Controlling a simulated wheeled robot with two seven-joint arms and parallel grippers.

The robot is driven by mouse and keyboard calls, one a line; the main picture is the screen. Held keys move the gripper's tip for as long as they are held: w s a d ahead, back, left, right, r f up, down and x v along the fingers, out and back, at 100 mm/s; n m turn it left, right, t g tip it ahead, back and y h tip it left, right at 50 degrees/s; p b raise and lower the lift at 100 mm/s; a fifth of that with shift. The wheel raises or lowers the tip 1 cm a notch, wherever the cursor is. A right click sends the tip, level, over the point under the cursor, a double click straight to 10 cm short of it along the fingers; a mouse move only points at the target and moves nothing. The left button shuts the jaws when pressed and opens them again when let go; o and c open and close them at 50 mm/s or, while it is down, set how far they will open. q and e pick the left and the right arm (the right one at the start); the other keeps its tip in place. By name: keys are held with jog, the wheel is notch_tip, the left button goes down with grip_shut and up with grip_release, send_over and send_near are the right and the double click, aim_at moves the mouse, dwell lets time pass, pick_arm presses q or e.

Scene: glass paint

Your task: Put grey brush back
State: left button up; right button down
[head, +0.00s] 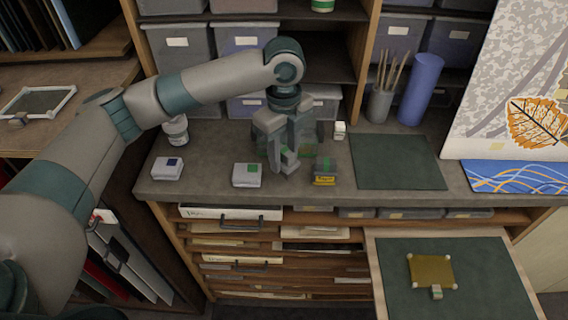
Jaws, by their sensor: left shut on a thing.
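My left gripper (284,160) points down over the counter, its fingers shut on a small grey piece (290,161) that looks like the grey brush. The fingers hide much of it, and I cannot tell whether it touches the counter. Faint see-through greenish shapes show beside and behind the fingers. A grey cup (379,106) with several light-handled brushes (390,72) stands at the back of the counter, to the right of my gripper. My right gripper is out of view.
A pulled-out board (400,296) juts forward at lower right.

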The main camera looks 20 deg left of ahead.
aim_at(284, 164)
pick_arm(q)
jog(key=shift+f, duration=0.25)
jog(key=shift+f, duration=0.1)
notch_tip(284, 164, down, 2)
jog(key=shift+f+p, duration=0.25)
jog(key=shift+p, duration=0.35)
jog(key=shift+f, duration=0.5)
jog(key=shift+f, duration=0.15)
jog(key=o, duration=1)
jog(key=shift+c, duration=0.2)
